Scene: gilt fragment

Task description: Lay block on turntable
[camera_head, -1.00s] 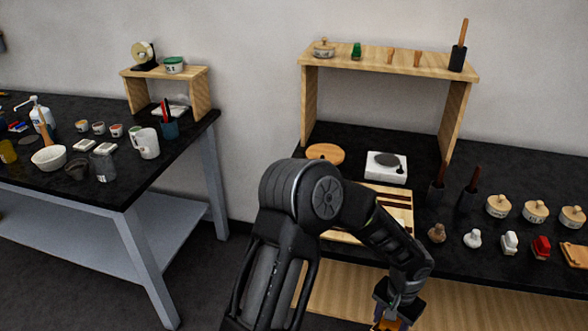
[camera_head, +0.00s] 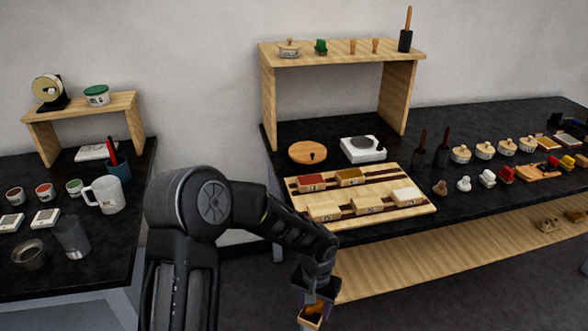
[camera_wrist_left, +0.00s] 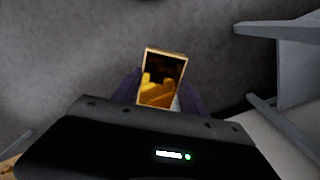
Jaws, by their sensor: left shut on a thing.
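My left gripper (camera_head: 312,308) is shut on a small block (camera_head: 311,321) near the bottom edge of the head view, in front of the right bench. In the left wrist view the block (camera_wrist_left: 165,64) has a pale gold rim, a dark face and orange-yellow parts between the fingers. A round flat wooden disc (camera_head: 300,150) with a dark spot, which looks like the turntable, lies on the black bench under the wooden shelf. The held block is well apart from it. My right gripper is not in view.
A slatted wooden tray (camera_head: 424,208) holds several blocks in front of the disc. A white device (camera_head: 365,155) with a grey round plate stands right of the disc. The shelf (camera_head: 342,54) spans above. Several jars and stamps stand at right. The left table (camera_head: 60,275) holds cups and a mug.

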